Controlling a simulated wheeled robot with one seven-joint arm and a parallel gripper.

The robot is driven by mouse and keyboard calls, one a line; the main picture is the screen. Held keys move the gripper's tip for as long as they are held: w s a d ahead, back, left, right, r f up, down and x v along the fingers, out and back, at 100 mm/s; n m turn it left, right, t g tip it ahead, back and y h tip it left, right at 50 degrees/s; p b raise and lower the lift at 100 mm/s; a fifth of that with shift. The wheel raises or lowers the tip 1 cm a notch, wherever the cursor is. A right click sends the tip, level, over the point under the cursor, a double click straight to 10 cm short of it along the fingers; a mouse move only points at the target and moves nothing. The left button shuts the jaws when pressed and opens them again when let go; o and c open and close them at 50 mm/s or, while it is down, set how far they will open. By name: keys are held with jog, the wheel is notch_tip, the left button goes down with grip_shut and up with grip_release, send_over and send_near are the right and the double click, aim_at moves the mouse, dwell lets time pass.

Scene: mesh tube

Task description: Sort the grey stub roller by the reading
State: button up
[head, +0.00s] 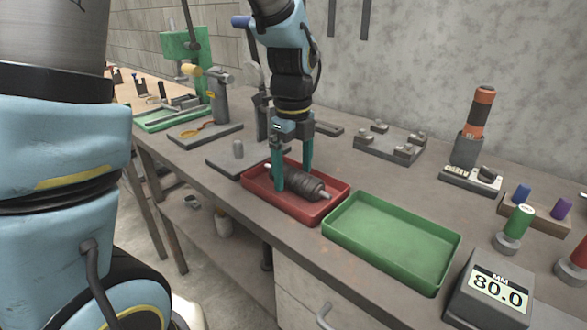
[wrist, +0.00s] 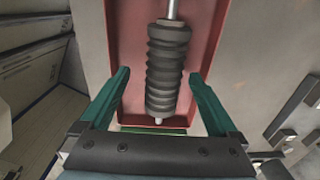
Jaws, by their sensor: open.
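The grey stub roller (head: 299,184) is a dark ribbed cylinder with a light metal shaft at its ends. It lies in the red tray (head: 335,204), and it also shows in the wrist view (wrist: 166,70). My gripper (head: 295,178) is open, with its green fingers pointing down at the red tray. In the wrist view the fingers (wrist: 160,98) stand apart on either side of the roller, with gaps between. The green tray (head: 442,236) is empty, right of the red tray. The display (head: 498,289) at the front right reads 80.0 MM.
A grey fixture (head: 389,144) with several pegs stands behind the trays.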

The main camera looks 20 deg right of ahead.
jog(key=shift+r, duration=0.1)
notch_tip(320, 180, up, 18)
jog(key=p, duration=0.5)
jog(key=shift+p, duration=0.4)
jog(key=shift+a+f, duration=0.1)
jog(key=shift+f, duration=0.1)
jog(key=a+f+n, duration=0.6)
jog(key=a+n, duration=0.6)
jog(key=n, duration=0.2)
jog(key=w+a+f+n+t, duration=0.1)
jog(key=a+f+n, duration=0.6)
jog(key=a+n, duration=0.6)
jog(key=shift+n, duration=1.1)
jog(key=shift+w, duration=0.1)
